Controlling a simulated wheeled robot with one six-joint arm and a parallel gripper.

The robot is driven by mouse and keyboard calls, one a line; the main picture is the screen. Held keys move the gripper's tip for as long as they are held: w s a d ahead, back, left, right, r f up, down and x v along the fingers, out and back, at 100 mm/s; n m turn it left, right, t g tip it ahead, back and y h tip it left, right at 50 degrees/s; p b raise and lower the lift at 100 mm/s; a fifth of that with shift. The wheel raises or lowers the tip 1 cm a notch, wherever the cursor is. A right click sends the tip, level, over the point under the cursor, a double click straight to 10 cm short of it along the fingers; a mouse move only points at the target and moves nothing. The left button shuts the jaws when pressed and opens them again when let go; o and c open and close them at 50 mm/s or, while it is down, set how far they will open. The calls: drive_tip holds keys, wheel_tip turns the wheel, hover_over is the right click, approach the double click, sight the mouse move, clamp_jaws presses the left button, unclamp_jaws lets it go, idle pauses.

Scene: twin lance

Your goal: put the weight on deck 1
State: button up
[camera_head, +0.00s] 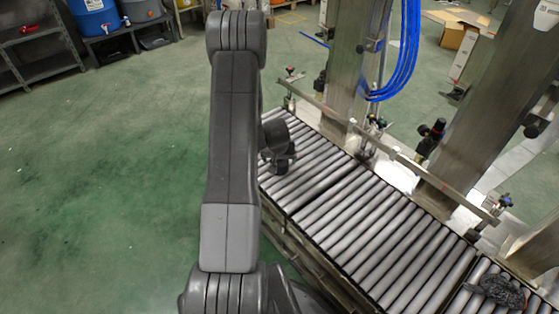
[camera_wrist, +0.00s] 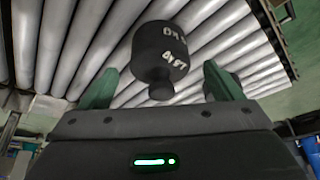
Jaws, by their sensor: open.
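In the wrist view a black weight (camera_wrist: 160,50) with white handwritten marks and a small knob stands over the metal rollers. My gripper (camera_wrist: 161,84) is open, with one green finger on each side of the weight's knob end. I see gaps between the fingers and the weight, and nothing is clamped. In the head view my arm hides most of this area, and I cannot pick out the weight there. The roller conveyor (camera_head: 365,222) has several sections. No label shows which one is deck 1.
A dark crumpled thing (camera_head: 500,290) lies on the rollers at the lower right. A metal rail (camera_head: 400,160), steel posts (camera_head: 465,100) and blue hoses (camera_head: 402,55) stand along the conveyor's far side. The middle rollers are bare. The green floor at left is open.

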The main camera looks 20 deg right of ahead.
drive_tip(key=p+v, duration=0.2)
drive_tip(key=v, duration=0.6)
